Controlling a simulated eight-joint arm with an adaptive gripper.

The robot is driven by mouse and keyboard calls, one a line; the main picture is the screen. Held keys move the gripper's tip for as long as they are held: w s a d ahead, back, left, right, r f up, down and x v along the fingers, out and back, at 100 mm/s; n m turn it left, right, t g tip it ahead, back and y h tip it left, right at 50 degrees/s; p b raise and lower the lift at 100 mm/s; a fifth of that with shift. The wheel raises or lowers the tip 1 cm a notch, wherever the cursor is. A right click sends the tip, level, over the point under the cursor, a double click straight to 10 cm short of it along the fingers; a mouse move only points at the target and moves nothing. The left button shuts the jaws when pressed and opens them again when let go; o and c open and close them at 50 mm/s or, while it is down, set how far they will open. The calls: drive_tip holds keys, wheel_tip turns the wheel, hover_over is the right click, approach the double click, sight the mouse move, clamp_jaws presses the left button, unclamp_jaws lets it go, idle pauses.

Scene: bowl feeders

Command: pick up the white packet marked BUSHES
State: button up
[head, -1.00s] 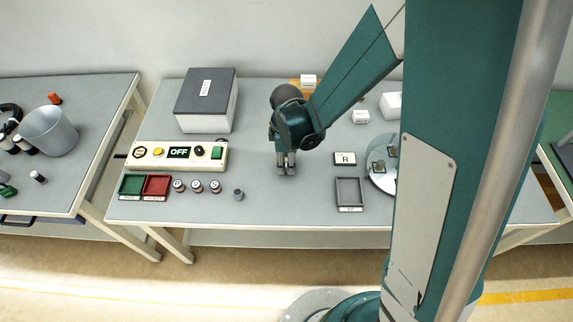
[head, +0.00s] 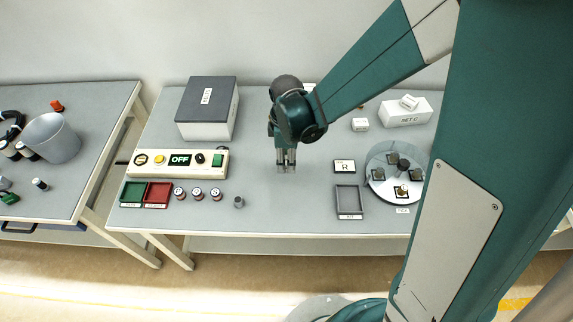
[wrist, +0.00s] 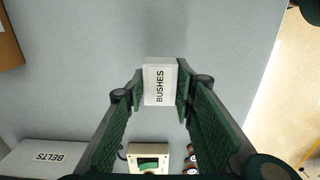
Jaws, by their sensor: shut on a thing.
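The white packet marked BUSHES (wrist: 158,84) is between the two green finger pads of my gripper in the wrist view, with its label facing the camera. My gripper (head: 286,168) is shut on it. In the head view the gripper points down over the middle of the grey table, and the packet is too small and hidden by the fingers to make out clearly. I cannot tell for sure how far the packet is above the table.
A control box (head: 180,161) reading OFF, green (head: 132,192) and red (head: 158,193) trays and several small cylinders lie left. A dark-lidded box (head: 207,105) stands behind. A grey tray (head: 349,200) and round turntable (head: 381,187) are right. The table around the gripper is clear.

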drive_tip(key=shift+r, duration=1.95)
